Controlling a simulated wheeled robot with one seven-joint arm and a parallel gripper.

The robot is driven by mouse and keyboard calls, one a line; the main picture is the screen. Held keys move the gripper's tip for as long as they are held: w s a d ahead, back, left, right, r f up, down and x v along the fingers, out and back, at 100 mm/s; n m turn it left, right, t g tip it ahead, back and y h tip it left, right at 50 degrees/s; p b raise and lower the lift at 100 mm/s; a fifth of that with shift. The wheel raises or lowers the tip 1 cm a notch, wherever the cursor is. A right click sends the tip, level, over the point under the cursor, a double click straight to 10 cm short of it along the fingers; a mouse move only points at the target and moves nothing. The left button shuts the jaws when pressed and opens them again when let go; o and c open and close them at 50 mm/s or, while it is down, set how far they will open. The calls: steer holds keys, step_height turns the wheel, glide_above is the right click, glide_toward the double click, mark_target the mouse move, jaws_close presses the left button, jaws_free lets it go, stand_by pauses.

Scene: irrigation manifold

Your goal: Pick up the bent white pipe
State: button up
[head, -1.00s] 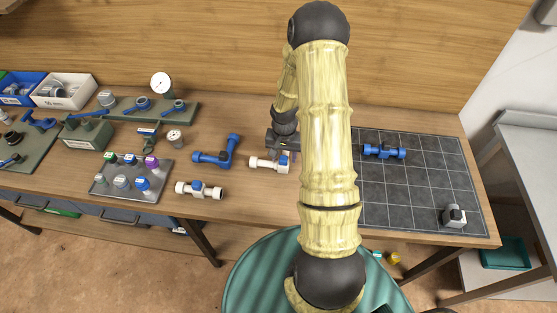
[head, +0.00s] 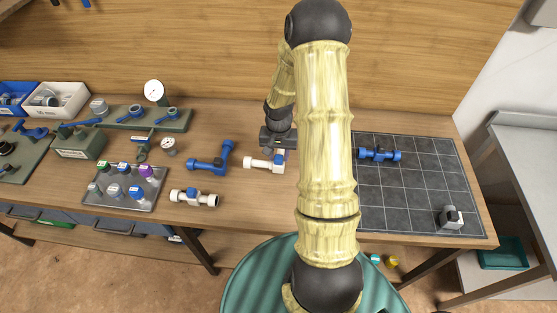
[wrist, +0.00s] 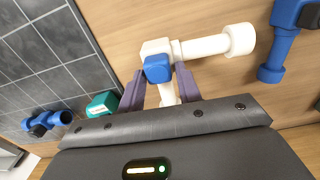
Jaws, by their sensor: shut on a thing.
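The bent white pipe (head: 257,163) is at the middle of the workbench, left of my arm in the head view. In the wrist view the bent white pipe (wrist: 215,45) has a blue square cap at its corner, one leg running right to a wide collar and one leg between my fingers. My gripper (wrist: 163,90) is shut on that leg, with a purple finger on each side. In the head view my gripper (head: 278,148) is over the pipe's right end, partly hidden by my arm. I cannot tell the pipe's clearance from the wood.
A teal item (wrist: 102,103) shows in the wrist view.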

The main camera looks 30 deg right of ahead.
step_height(320, 180, up, 7)
steer(key=shift+f+b, duration=0.15)
steer(key=shift+b, duration=0.3)
stand_by(0.4)
